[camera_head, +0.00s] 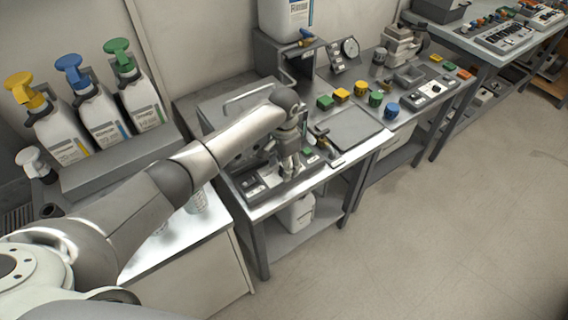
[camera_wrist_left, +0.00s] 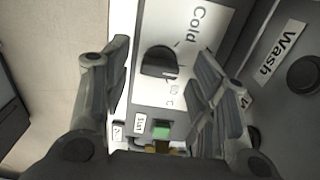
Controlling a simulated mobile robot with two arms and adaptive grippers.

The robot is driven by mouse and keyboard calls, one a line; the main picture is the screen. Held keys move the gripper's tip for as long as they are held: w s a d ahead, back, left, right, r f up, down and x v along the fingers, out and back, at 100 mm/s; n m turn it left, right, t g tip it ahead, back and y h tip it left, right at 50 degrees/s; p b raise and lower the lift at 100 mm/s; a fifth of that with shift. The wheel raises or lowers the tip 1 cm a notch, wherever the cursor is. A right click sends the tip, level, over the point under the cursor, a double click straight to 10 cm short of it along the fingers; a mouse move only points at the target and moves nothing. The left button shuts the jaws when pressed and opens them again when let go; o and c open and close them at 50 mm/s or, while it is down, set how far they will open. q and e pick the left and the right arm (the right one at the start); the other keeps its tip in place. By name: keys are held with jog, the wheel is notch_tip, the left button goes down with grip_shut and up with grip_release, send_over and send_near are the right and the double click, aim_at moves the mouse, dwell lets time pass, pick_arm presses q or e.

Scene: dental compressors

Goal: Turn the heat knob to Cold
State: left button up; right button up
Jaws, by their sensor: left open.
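The black heat knob (camera_wrist_left: 160,62) sits on a white dial plate (camera_wrist_left: 210,20) in the left wrist view. The plate carries the printed word "Cold" above and to the right of the knob. In the head view my left gripper (camera_head: 289,165) points down over the panel on the near bench and hides the knob. My right gripper is not in view.
A green button (camera_wrist_left: 161,128) sits below the knob. A second dark knob (camera_wrist_left: 303,75) with a "Wash" label (camera_wrist_left: 279,52) is at the right. The bench (camera_head: 262,207) also bears a grey flat plate (camera_head: 355,129). Pump bottles (camera_head: 62,135) stand at the left.

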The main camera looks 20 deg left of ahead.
pick_arm(q)
jog(key=shift+f, duration=0.25)
jog(key=c, duration=1)
jog(key=shift+r, duration=0.1)
